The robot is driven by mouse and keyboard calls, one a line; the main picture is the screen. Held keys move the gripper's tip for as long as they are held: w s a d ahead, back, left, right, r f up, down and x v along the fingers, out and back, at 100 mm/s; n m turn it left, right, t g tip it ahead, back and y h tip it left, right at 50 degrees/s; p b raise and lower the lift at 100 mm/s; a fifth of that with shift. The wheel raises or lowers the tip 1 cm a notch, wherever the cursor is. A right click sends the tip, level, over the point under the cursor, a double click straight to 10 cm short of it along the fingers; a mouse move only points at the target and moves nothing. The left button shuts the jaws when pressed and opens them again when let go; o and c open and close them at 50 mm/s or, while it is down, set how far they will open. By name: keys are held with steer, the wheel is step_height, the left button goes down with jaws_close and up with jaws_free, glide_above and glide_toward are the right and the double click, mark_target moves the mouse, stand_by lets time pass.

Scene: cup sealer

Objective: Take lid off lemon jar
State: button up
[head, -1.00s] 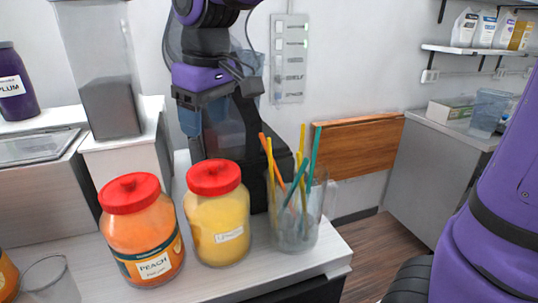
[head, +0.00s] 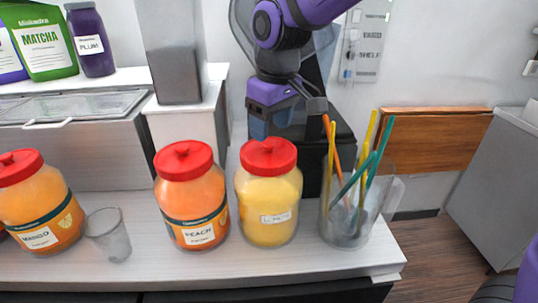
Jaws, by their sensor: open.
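The lemon jar (head: 268,208) is a clear jar of yellow filling with a small white label, standing upright on the counter. Its red lid (head: 268,156) is on top, with a knob in the middle. My gripper (head: 260,132) points down just above and behind the lid's back edge in the head view. It is open and nothing shows between its fingers. Whether a fingertip touches the lid cannot be told.
The peach jar (head: 190,205) stands close on the left, with a mango jar (head: 35,205) and an empty clear cup (head: 108,235) further left. A clear pitcher (head: 345,215) with several coloured straws stands close on the right. The counter's (head: 310,268) front strip is clear.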

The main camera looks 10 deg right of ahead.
mark_target(269, 143)
steer(key=shift+w+a+f, duration=0.1)
steer(key=shift+f, duration=0.75)
steer(key=shift+w+a+f, duration=0.1)
steer(key=shift+f, duration=0.7)
steer(key=c, duration=1)
steer(key=shift+r, duration=0.55)
steer(key=r, duration=0.2)
steer(key=shift+s+r, duration=0.35)
steer(key=s+r, duration=0.1)
steer(key=s, duration=1.4)
steer(key=shift+s, duration=0.2)
